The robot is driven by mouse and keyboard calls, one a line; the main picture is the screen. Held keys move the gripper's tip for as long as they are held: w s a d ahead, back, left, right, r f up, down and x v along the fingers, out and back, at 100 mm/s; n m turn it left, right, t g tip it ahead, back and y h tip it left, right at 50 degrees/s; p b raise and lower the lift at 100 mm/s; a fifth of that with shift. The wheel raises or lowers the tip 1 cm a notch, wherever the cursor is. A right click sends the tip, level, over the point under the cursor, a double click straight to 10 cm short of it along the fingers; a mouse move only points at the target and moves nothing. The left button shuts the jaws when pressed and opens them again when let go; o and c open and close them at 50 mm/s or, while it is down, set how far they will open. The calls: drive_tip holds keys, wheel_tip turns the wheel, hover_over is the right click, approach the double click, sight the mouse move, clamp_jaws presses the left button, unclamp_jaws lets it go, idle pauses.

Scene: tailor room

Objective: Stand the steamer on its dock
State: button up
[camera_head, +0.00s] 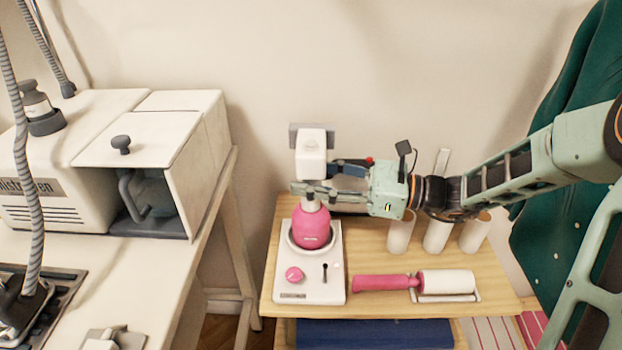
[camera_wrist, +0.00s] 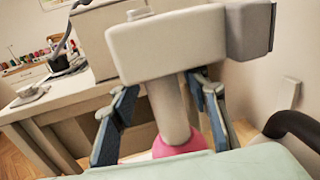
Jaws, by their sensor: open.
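The steamer, with a pink tank (camera_head: 311,228), a narrow pale neck and a blocky white head (camera_head: 311,143), stands upright at the white dock (camera_head: 322,288). Its tank sits within the dock's round ring; whether it is fully seated I cannot tell. The dock has a pink knob and a small dark lever on its front. My gripper (camera_head: 303,189) reaches in from the right at neck height, below the head. In the wrist view its open fingers lie on either side of the neck (camera_wrist: 168,105), with the white head (camera_wrist: 180,42) above and a little pink tank below.
A lint roller with a pink handle (camera_head: 385,283) lies on a small rest right of the dock. Several pale cylinders stand behind it on the wooden table (camera_head: 370,240). A white table with a boxy machine (camera_head: 150,150) is at left. A green garment (camera_head: 560,140) hangs at right.

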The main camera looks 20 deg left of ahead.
drive_tip(key=d+p, duration=0.2)
drive_tip(key=d, duration=0.7)
drive_tip(key=shift+w+d+r+p, duration=0.2)
drive_tip(key=shift+d+r+p, duration=0.1)
drive_tip(key=shift+p, duration=0.1)
drive_tip(key=shift+o, duration=0.6)
drive_tip(key=shift+s+d, duration=0.1)
drive_tip(key=shift+d, duration=0.35)
drive_tip(key=s+a+f+m+g+h+p, duration=0.25)
drive_tip(key=s+a+h+p, duration=0.3)
drive_tip(key=h+p, duration=0.45)
drive_tip(key=w+r+m+t+h+p, duration=0.2)
drive_tip(key=w+r+t+h+p, duration=0.15)
drive_tip(key=r+t+p, duration=0.35)
drive_tip(key=g+b, duration=0.2)
drive_tip(key=b, duration=0.1)
hover_over(310, 220)
drive_tip(key=w+d, duration=0.2)
drive_tip(key=shift+m, duration=0.25)
wheel_tip(310, 220, down, 4)
drive_tip(key=shift+s+a+f, duration=0.1)
drive_tip(key=x, duration=0.5)
drive_tip(key=shift+b, duration=0.4)
